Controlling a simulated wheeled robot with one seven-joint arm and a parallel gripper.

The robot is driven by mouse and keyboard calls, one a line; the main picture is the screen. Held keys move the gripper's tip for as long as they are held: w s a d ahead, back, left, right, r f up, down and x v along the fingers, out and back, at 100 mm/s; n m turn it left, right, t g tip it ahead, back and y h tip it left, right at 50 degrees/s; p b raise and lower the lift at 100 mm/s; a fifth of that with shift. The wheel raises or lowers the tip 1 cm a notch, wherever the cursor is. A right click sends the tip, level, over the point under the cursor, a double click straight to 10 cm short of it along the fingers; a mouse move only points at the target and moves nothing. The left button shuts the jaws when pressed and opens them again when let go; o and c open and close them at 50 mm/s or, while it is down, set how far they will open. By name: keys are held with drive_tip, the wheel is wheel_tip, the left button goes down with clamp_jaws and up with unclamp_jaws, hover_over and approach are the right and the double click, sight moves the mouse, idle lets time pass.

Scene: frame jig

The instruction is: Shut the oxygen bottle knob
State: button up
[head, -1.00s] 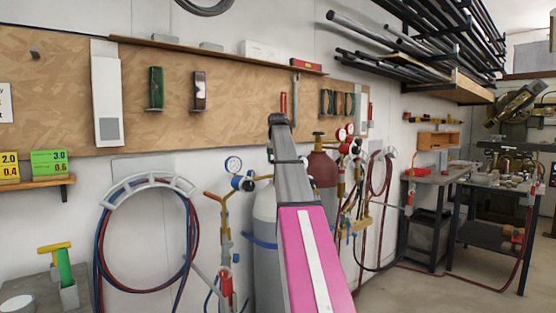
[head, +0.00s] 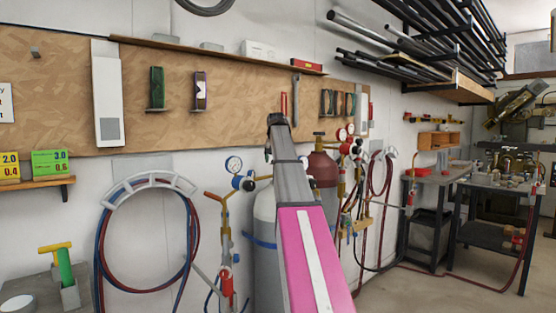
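A pale grey gas bottle (head: 265,222) stands upright against the wall, with a blue strap across it. A regulator with a gauge (head: 233,164) and a blue knob (head: 237,182) sits at its upper left. My arm hides the grey bottle's top and right side, and I see no valve knob on it. A maroon gas bottle (head: 323,170) stands just right of my arm, with a brass-coloured knob (head: 318,134) on top. No label shows which bottle is oxygen. My gripper (head: 269,150) is at the arm's far end, above the grey bottle in the picture. Its fingers are too small to read.
Red gauges (head: 346,132) and hoses crowd the maroon bottle's right. A coiled red and blue hose (head: 110,245) hangs at left. A tool board (head: 230,90) runs along the wall. Metal tables (head: 436,178) stand at right, with open floor (head: 420,290) before them.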

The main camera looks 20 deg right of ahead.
drive_tip(key=v, duration=1)
drive_tip(key=shift+r, duration=0.4)
drive_tip(key=shift+s+a, duration=0.1)
